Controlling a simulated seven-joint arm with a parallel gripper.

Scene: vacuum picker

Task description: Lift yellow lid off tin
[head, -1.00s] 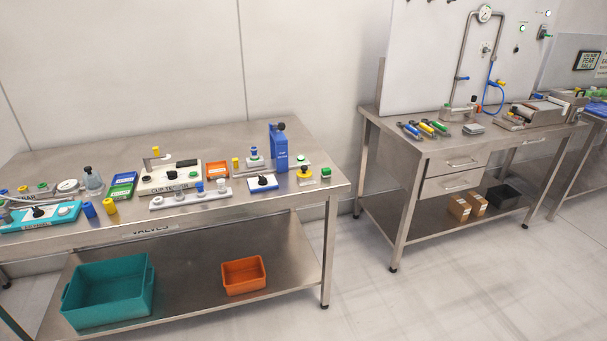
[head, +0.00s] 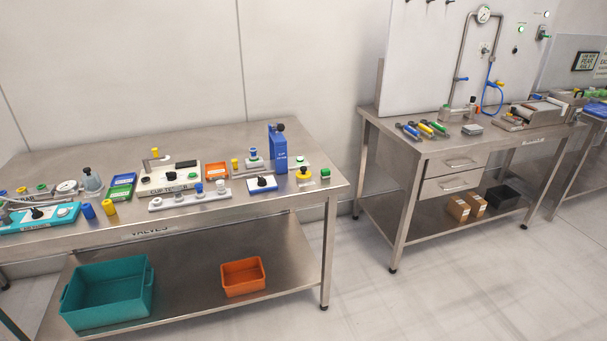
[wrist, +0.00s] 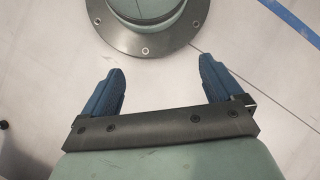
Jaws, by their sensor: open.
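A small yellow piece with a black knob on top (head: 304,174) stands near the right end of the left steel bench in the head view. It may be the tin's yellow lid, but it is too small to tell lid from tin. A plain yellow cylinder (head: 109,207) stands near the bench's front edge, to the left. My gripper (wrist: 172,72) shows only in the wrist view. Its two blue fingers are wide apart with nothing between them, over pale floor. No tin or lid shows in the wrist view.
The left bench (head: 290,215) is crowded. A tall blue block (head: 278,150) stands behind the yellow piece, and a blue-and-white block (head: 262,184) sits to its left. A teal bin (head: 110,290) and an orange bin (head: 243,277) are on the lower shelf. A second bench (head: 425,150) stands right.

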